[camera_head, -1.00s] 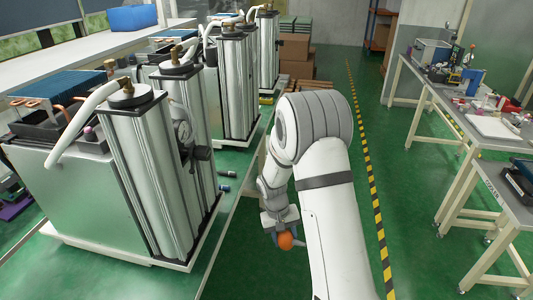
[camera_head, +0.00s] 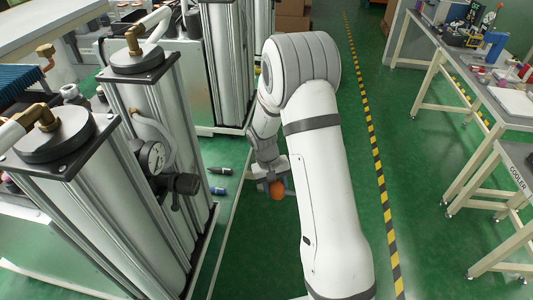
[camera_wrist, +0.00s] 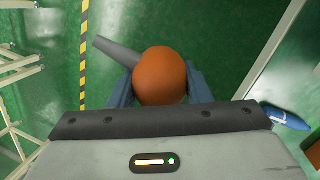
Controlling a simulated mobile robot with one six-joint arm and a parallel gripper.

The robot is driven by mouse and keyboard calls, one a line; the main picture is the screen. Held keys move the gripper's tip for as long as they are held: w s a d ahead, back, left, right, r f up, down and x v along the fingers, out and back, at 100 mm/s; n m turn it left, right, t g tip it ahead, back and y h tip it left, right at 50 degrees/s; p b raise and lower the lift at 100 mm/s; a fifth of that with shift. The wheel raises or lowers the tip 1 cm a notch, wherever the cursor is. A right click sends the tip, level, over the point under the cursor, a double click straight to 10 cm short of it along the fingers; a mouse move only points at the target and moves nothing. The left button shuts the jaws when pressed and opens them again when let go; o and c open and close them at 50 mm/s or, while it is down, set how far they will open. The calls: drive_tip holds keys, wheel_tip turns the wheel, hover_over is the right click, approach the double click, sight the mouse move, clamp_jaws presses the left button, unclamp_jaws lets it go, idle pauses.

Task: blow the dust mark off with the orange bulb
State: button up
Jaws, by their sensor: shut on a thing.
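My gripper (camera_head: 274,187) hangs at the end of my arm, left of the arm's white link in the head view. It is shut on the orange bulb (camera_head: 277,190), which it holds above the green floor. In the wrist view the bulb (camera_wrist: 160,76) sits between the two blue-grey fingers of my gripper (camera_wrist: 160,84). The bulb's grey nozzle (camera_wrist: 117,52) points to the upper left there. I cannot make out a dust mark in either view.
Metal sieve columns (camera_head: 150,180) with a round gauge (camera_head: 152,157) stand at the left. White-framed tables (camera_head: 500,150) stand at the right. The green floor around the yellow-black stripe (camera_head: 374,150) is clear.

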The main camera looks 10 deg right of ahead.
drive_tip(key=shift+w, duration=0.2)
drive_tip(key=shift+r, duration=0.1)
drive_tip(key=shift+r, duration=0.15)
drive_tip(key=s+r+m+y, duration=0.1)
drive_tip(key=r+m, duration=0.1)
drive_tip(key=m, duration=0.2)
drive_tip(key=r+m+y+p, duration=0.1)
drive_tip(key=r+m, duration=0.2)
drive_tip(key=m, duration=0.1)
drive_tip(key=s+a+r+m+g+y+p, duration=0.1)
drive_tip(key=r+m, duration=0.1)
drive_tip(key=m, duration=0.3)
drive_tip(key=shift+s+r, duration=0.2)
drive_tip(key=shift+s, duration=0.15)
drive_tip(key=s+a+r+m+t+y+p, duration=0.2)
drive_tip(key=a+r+m, duration=0.5)
drive_tip(key=m, duration=0.7)
drive_tip(key=shift+a+r+m+t+p, duration=0.15)
drive_tip(key=shift+r+m+t+p, duration=0.2)
drive_tip(key=shift+r, duration=0.55)
drive_tip(key=shift+s, duration=0.1)
drive_tip(key=o, duration=0.6)
drive_tip(key=shift+c, duration=0.2)
